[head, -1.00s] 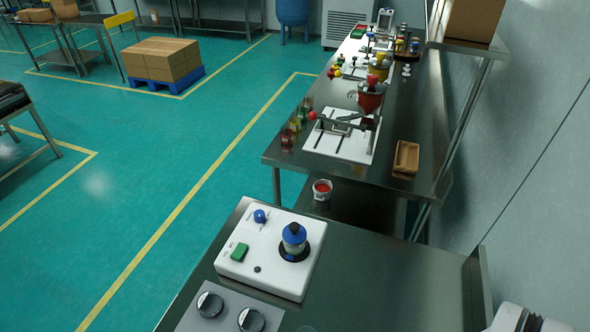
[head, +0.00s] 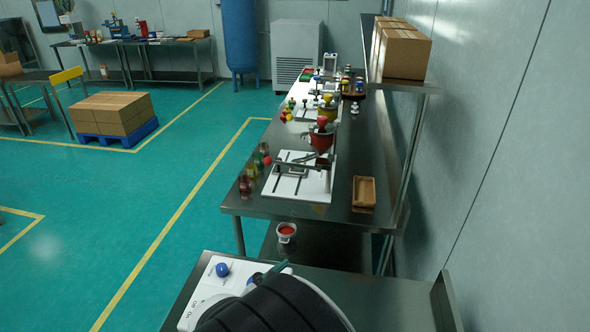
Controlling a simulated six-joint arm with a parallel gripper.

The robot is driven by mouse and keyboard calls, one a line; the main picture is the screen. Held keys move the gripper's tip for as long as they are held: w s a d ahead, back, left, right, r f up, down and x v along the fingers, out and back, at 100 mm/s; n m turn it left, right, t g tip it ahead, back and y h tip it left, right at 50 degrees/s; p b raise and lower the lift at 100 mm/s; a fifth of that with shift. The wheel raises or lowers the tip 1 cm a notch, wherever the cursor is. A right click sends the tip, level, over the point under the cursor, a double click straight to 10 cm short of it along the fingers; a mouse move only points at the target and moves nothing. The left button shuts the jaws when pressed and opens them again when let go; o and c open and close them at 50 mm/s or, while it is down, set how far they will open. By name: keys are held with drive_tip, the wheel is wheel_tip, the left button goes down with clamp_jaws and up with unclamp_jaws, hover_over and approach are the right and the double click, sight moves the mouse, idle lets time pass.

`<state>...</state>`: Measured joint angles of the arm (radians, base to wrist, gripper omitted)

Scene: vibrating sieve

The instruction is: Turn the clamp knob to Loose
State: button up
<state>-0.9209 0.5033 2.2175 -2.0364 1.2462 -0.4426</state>
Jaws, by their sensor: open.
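A white machine panel (head: 203,292) stands at the bottom of the head view, on the near end of a steel bench. A round blue knob (head: 222,269) sits on its upper left part; its label and pointer are too small to read. Small On/Off lettering shows at the panel's left. A large black ribbed part with a white rim, likely my own arm, covers the middle and right of the panel. My gripper's fingertips do not show.
Behind the near bench, a steel table (head: 347,222) carries a white board (head: 284,183), a red funnel (head: 321,140), small jars and a brown tray (head: 364,192). The near bench is clear at right.

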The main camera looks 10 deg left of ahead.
sight(221, 267)
drive_tip(key=s+a+f+n+y, duration=0.1)
drive_tip(key=a+f+n+y, duration=0.1)
drive_tip(key=a, duration=0.3)
drive_tip(key=s+a+f+n+y, duration=0.2)
drive_tip(key=a+n, duration=0.3)
drive_tip(key=a, duration=0.1)
drive_tip(key=s+a+f+n+y, duration=0.2)
drive_tip(key=a+f+n+y, duration=0.1)
drive_tip(key=a, duration=0.2)
drive_tip(key=shift+a+n, duration=0.2)
drive_tip(key=shift+n, duration=0.1)
drive_tip(key=x, duration=1.5)
drive_tip(key=shift+w+a+r, duration=0.25)
drive_tip(key=shift+w+a, duration=0.15)
drive_tip(key=shift+a, duration=0.05)
clamp_jaws()
